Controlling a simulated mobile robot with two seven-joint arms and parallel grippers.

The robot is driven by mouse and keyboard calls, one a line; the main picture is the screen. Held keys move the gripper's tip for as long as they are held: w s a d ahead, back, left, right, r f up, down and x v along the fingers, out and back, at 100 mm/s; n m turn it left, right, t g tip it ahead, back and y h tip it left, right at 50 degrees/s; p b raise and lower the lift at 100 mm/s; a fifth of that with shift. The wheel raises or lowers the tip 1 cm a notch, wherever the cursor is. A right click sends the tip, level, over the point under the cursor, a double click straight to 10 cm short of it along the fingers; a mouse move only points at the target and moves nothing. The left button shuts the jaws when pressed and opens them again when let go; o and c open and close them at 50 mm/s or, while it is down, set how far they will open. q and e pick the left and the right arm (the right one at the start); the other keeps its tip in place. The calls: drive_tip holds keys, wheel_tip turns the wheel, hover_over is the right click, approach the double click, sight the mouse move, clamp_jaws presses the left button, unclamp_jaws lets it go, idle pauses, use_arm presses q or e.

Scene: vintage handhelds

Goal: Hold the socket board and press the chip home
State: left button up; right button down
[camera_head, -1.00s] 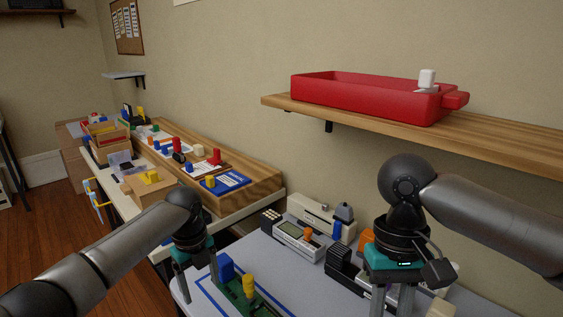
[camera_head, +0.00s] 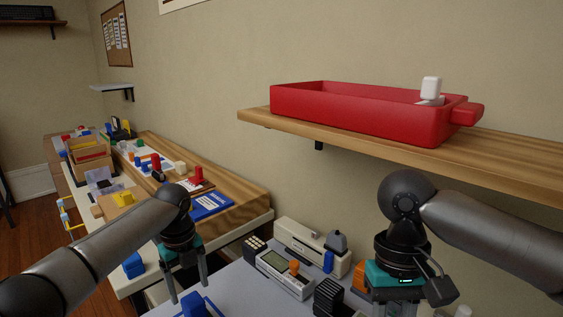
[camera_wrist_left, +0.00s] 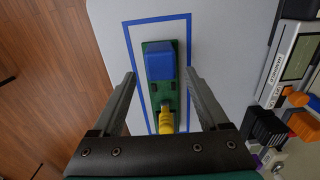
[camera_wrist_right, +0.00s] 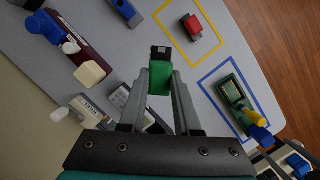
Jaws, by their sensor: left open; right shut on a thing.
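The green socket board (camera_wrist_left: 165,98) lies inside a blue tape outline (camera_wrist_left: 190,60). It carries a large blue block (camera_wrist_left: 160,66) and a yellow knob (camera_wrist_left: 166,118).
Handheld devices (camera_head: 285,275) and a pale case (camera_head: 312,245) stand along the table's back. A red block (camera_wrist_right: 193,26) sits in a yellow outline. A red tray (camera_head: 360,115) stands on the wall shelf above. A side bench (camera_head: 250,218) with small parts is at left.

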sight(192, 299)
use_arm(q)
wheel_tip(192, 299, down, 4)
drive_tip(key=b, duration=0.3)
drive_tip(key=shift+r+b, duration=0.15)
drive_tip(key=shift+b, duration=0.15)
use_arm(e)
drive_tip(key=x, duration=0.2)
drive_tip(key=w+x, duration=0.1)
drive_tip(key=x, duration=0.1)
drive_tip(key=shift+f, duration=0.2)
use_arm(q)
wheel_tip(192, 299, down, 2)
drive_tip(key=shift+f, duration=0.1)
use_arm(e)
drive_tip(key=shift+f, duration=0.15)
use_arm(q)
drive_tip(key=shift+f+b, duration=0.4)
drive_tip(key=shift+f, duration=0.3)
use_arm(e)
drive_tip(key=shift+f, duration=0.25)
use_arm(q)
drive_tip(key=shift+c, duration=0.3)
clamp_jaws()
drive_tip(key=shift+w+r, duration=0.1)
